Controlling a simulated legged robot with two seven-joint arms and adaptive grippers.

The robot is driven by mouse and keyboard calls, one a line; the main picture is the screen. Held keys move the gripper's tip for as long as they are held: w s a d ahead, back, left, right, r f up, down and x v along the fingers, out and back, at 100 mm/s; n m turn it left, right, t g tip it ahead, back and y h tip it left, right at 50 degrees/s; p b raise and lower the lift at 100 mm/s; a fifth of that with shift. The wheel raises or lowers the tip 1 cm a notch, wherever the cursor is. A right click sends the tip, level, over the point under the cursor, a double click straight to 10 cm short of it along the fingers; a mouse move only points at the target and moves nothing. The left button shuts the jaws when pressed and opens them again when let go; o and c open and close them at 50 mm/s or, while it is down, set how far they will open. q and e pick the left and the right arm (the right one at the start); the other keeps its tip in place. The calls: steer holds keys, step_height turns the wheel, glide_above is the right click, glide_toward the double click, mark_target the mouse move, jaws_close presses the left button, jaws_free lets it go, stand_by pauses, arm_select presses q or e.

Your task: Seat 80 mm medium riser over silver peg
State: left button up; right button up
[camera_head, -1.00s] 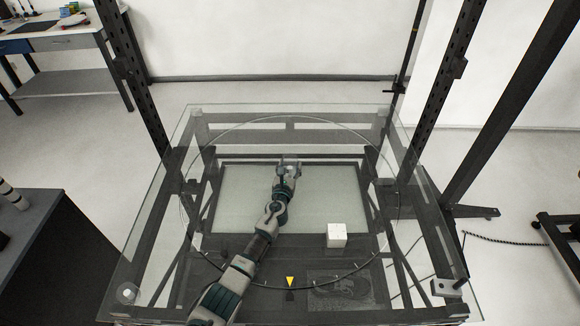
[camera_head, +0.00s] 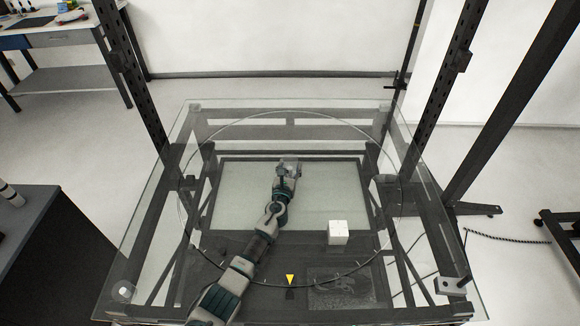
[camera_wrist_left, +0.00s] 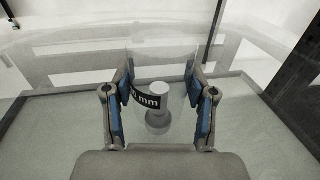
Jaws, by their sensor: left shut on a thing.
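My left gripper (camera_head: 289,165) reaches over the middle of the glass turntable. In the left wrist view its blue-padded fingers (camera_wrist_left: 160,105) are shut on a clear riser (camera_wrist_left: 178,62), whose black label (camera_wrist_left: 146,97) ends in "mm"; its number is partly hidden. A silver peg (camera_wrist_left: 158,118), a short cylinder on a wider round foot, shows between the fingers, with the label across its upper part. I cannot tell whether the riser is around the peg or in front of it. The peg is not distinct in the head view. My right gripper is not in view.
A white cube (camera_head: 337,232) stands on the glass right of my left arm. Dark frame posts (camera_head: 446,85) rise at the back sides. Glass around the gripper looks clear.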

arm_select(q)
steer(key=shift+f, duration=0.1)
steer(key=o, duration=1.4)
steer(key=shift+f, duration=0.1)
steer(key=shift+s, duration=0.1)
step_height(320, 180, up, 10)
steer(key=shift+r, duration=0.1)
